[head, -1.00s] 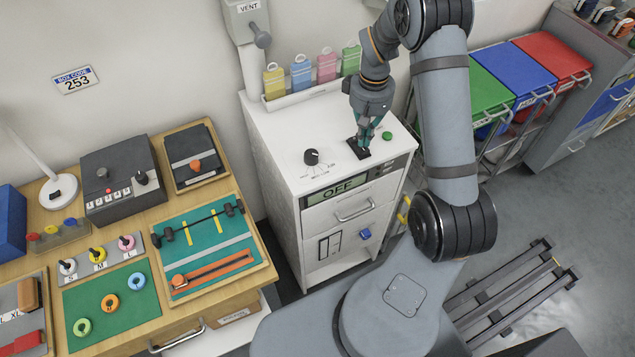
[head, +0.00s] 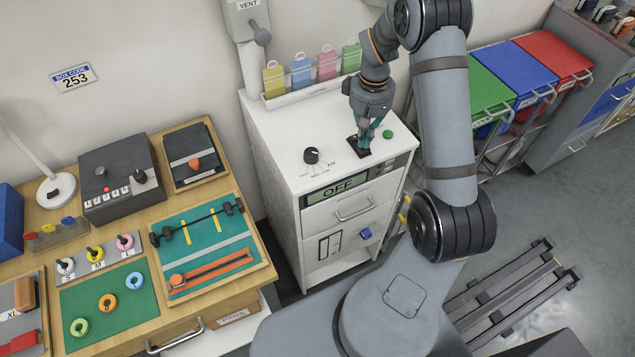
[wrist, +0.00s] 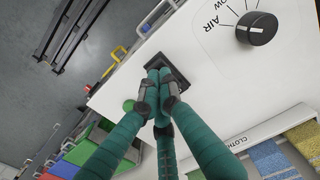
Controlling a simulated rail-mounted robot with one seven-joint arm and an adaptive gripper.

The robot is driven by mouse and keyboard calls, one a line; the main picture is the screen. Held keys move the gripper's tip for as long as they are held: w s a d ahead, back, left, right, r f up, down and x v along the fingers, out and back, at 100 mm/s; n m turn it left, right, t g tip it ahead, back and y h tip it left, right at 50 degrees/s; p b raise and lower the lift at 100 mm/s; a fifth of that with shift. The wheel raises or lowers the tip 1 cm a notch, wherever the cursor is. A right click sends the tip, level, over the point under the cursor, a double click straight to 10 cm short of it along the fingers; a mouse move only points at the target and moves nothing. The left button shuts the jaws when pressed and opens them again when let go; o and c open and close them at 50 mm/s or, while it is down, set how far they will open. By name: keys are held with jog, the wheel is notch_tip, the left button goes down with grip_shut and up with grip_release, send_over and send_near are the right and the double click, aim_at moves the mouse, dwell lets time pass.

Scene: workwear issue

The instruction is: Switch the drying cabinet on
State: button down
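The white drying cabinet (head: 284,155) stands in the middle of the head view, and its display (head: 337,191) reads OFF. On its top are a black dial (head: 311,155), a green button (head: 387,134) and a dark switch plate (head: 352,150). My gripper (head: 363,150) points down with its fingertips at the switch plate. In the wrist view the teal fingers (wrist: 160,84) are drawn together over the dark plate (wrist: 180,77) and hide most of the switch. The dial (wrist: 257,28) shows at the upper right of that view, and the green button (wrist: 128,105) beside the fingers.
Coloured tags (head: 300,71) stand in a rack along the cabinet's back edge. A grey VENT box (head: 246,18) with a lever is on the wall behind. A wooden bench (head: 215,312) is at left, lidded bins (head: 525,62) at right.

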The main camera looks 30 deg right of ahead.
jog(key=shift+f+b, duration=0.5)
jog(key=shift+f, duration=0.1)
jog(key=shift+r, duration=0.15)
jog(key=shift+r+p, duration=2.6)
jog(key=shift+r, duration=0.85)
jog(key=shift+f, duration=0.15)
notch_tip(320, 180, down, 7)
jog(key=b, duration=0.5)
jog(key=shift+r, duration=0.25)
